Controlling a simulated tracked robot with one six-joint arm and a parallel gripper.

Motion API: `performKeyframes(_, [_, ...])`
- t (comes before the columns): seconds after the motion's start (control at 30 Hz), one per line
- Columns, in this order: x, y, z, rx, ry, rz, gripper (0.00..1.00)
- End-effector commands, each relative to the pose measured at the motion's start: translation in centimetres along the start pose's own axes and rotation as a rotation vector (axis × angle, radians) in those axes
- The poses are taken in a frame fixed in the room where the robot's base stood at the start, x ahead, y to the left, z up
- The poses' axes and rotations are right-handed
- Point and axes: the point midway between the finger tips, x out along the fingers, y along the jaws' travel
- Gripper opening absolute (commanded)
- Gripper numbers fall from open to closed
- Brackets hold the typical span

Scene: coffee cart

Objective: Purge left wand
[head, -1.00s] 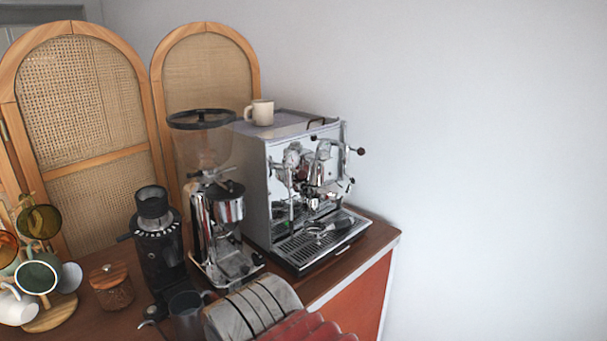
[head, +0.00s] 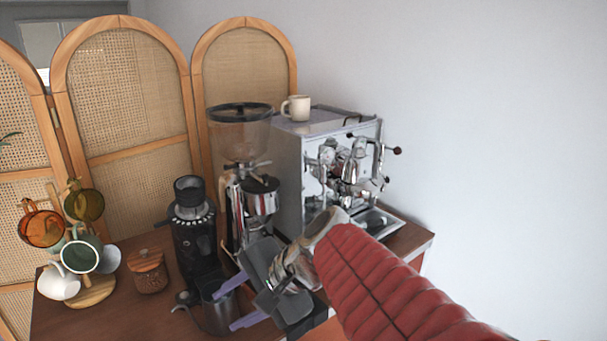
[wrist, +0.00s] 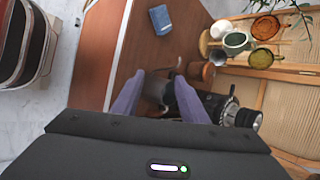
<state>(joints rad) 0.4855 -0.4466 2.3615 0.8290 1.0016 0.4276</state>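The chrome espresso machine (head: 290,165) stands at the back right of the counter. Its wands and levers are small shiny shapes on the front, and I cannot clearly pick out the left wand. My gripper (head: 226,309), with purple fingers, is open at the front of the counter, left of the machine and well short of it. In the wrist view its fingers (wrist: 160,100) are spread apart. A dark metal pitcher (head: 217,316) is by the fingertips; it shows between the fingers in the wrist view (wrist: 155,87). I cannot tell whether they touch it.
A black grinder (head: 195,238) and a taller hopper grinder (head: 240,135) stand left of the machine. A cream mug (head: 298,108) sits on the machine. A wooden-lidded jar (head: 149,272) and a mug tree (head: 90,291) are at left. A blue item (wrist: 160,19) lies on bare counter.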

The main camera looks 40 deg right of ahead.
Motion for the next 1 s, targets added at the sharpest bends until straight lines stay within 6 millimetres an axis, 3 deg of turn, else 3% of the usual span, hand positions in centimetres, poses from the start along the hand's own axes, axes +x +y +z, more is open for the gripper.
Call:
performKeyframes(0.27, [-2.8, -6.0, -7.7, 0.584, -0.073, -0.299, 0.40])
performKeyframes(0.5, [-8.2, -7.9, -15.5, 1.013, -0.140, -0.581, 0.40])
performKeyframes(0.7, [-14.5, -7.5, -22.4, 1.320, -0.222, -0.853, 0.40])
performKeyframes(0.9, [-19.9, -5.1, -26.4, 1.518, -0.295, -1.064, 0.40])
performKeyframes(1.0, [-21.4, -4.4, -27.3, 1.565, -0.320, -1.124, 0.40])
